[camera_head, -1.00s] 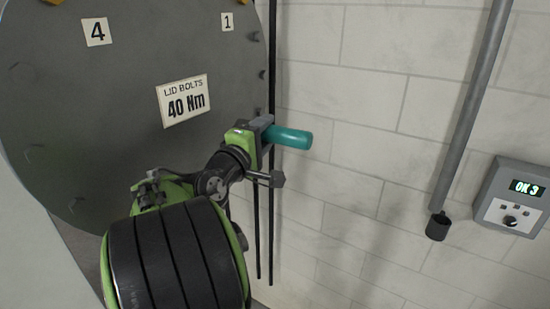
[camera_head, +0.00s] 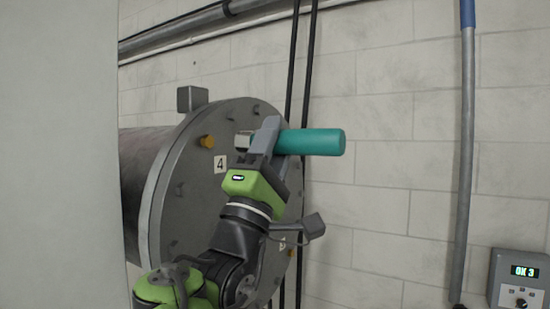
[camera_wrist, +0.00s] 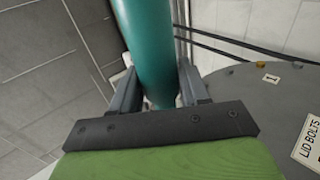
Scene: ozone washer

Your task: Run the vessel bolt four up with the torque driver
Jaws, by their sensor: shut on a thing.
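The vessel (camera_head: 170,235) is a grey drum with a round flanged lid at the left of the head view. A label 4 (camera_head: 220,164) is on the lid, with a yellow bolt (camera_head: 207,142) just above and left of it. My gripper (camera_head: 264,140) is shut on the teal cylindrical body of the torque driver (camera_head: 315,142) and holds it roughly level in front of the lid's upper right. In the wrist view the driver (camera_wrist: 147,45) passes between the fingers, and the lid with label 1 (camera_wrist: 272,79) is at the right. My arm hides the lid's lower right part.
A control box (camera_head: 518,280) with a lit display reading OK 3 is on the wall at the lower right. A grey pole with a blue top (camera_head: 467,120) stands left of it. Dark cables (camera_head: 298,60) run down behind the driver. A pale panel (camera_head: 60,150) fills the left edge.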

